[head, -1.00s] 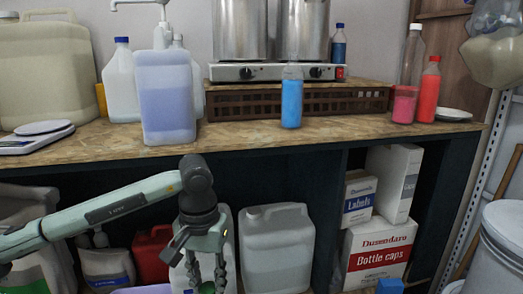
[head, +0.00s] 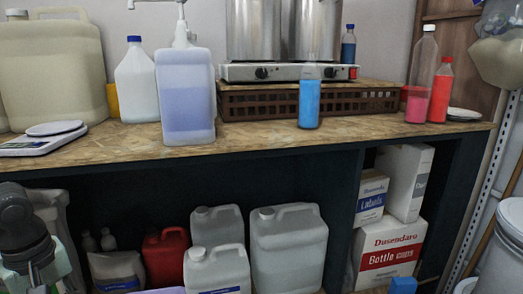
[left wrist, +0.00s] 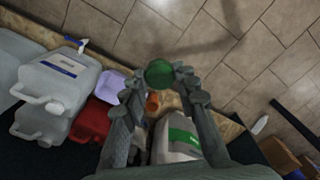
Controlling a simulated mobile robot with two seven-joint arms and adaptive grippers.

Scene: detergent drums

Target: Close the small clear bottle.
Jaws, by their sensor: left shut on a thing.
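A small clear bottle (head: 309,103) with blue liquid stands upright on the wooden counter, in front of the brown crate. Its clear top shows no cap. My left gripper (left wrist: 158,75) is shut on a green cap (left wrist: 159,73), held at its fingertips in the left wrist view, above the floor tiles. In the head view only part of my left arm shows at the lower left edge, and its fingertips are out of frame. My right gripper is in neither view.
Canisters (head: 288,245) fill the shelf below. The counter front around the bottle is clear.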

